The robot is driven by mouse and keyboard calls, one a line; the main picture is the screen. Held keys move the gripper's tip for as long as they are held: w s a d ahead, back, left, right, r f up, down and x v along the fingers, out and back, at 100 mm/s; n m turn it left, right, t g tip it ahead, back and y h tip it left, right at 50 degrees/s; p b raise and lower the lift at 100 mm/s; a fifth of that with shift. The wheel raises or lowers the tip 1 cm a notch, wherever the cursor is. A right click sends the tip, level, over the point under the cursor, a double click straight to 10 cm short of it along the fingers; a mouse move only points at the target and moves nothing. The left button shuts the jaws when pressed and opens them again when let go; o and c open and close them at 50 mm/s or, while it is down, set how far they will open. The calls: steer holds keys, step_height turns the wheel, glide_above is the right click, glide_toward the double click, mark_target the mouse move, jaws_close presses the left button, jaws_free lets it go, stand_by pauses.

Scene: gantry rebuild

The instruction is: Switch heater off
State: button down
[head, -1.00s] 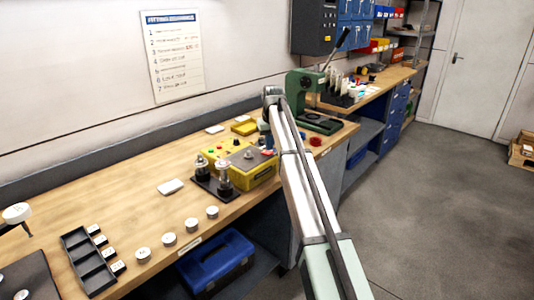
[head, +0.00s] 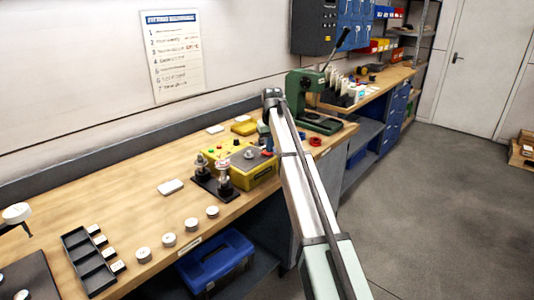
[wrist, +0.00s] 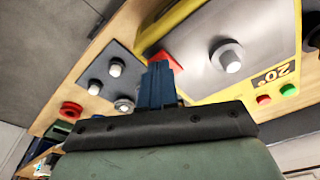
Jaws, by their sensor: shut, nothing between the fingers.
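The heater looks to be the yellow box (head: 262,176) on the bench, with a grey top panel, a round post and small red and green buttons. In the wrist view the heater (wrist: 215,80) shows a "20°" label (wrist: 271,76), a red button (wrist: 264,99) and a green button (wrist: 289,90). My gripper (wrist: 160,72) is shut and empty, its blue fingers over the heater's edge. A red part (wrist: 170,56) shows just behind the fingertips, partly hidden; I cannot tell whether they touch it. In the head view my gripper (head: 266,140) is at the heater's far right side.
A dark plate with metal posts (head: 214,187) stands left of the heater. A green press (head: 305,95) and a red ring (head: 315,141) are to the right. A grey plate with light pegs (wrist: 108,82) lies near the fingers. White discs (head: 169,239) line the front edge.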

steer(key=shift+f, duration=0.35)
stand_by(0.3)
steer(key=shift+r, duration=3.5)
